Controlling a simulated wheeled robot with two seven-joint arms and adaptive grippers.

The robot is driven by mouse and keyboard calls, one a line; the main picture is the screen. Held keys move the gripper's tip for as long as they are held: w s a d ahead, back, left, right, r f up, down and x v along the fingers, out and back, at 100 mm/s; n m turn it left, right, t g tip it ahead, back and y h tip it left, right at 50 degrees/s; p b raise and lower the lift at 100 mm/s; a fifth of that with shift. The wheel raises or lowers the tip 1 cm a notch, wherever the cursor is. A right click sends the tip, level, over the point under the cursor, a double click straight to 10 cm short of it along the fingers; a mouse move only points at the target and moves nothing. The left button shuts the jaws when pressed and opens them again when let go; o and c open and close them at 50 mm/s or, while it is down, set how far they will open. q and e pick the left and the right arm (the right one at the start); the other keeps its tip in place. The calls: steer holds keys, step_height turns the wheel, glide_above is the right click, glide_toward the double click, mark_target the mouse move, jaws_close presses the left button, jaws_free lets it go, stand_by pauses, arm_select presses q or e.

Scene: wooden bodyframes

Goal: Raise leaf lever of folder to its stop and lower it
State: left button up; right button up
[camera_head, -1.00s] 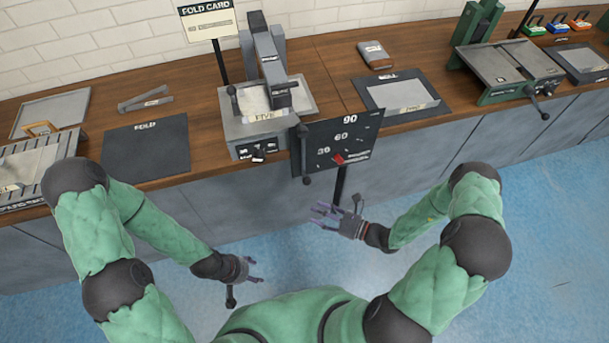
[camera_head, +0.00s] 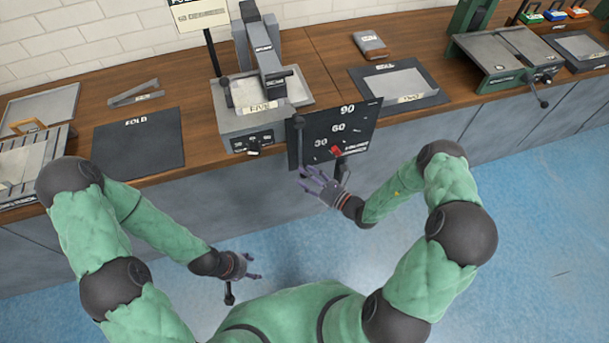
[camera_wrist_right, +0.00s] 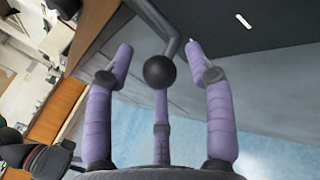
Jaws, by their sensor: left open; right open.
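The folder (camera_head: 241,122) is a grey machine on the bench in the middle of the head view, with a sheet labelled FIVE on its bed. A dark lever (camera_head: 301,140) hangs at its front right, before a black angle board (camera_head: 355,128) marked 30, 60 and 90. My right gripper (camera_head: 314,184) is open just below the lever. In the right wrist view, a black ball knob (camera_wrist_right: 159,71) on a grey bar shows between the spread purple fingers (camera_wrist_right: 160,75), with no clear grip on it. My left gripper (camera_head: 254,268) is open and empty, low over the floor.
A red pointer (camera_head: 336,151) is on the board near 30. A dark FOLD mat (camera_head: 140,148) lies left of the folder. A sheet on a dark mat (camera_head: 398,86) and a green machine (camera_head: 508,62) are to the right. The floor in front is clear.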

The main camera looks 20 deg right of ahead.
steer(key=shift+w+a, duration=0.3)
steer(key=shift+w, duration=0.15)
jaws_close()
steer(key=shift+d, duration=0.25)
steer(key=shift+d+p, duration=0.1)
steer(key=shift+p, duration=0.2)
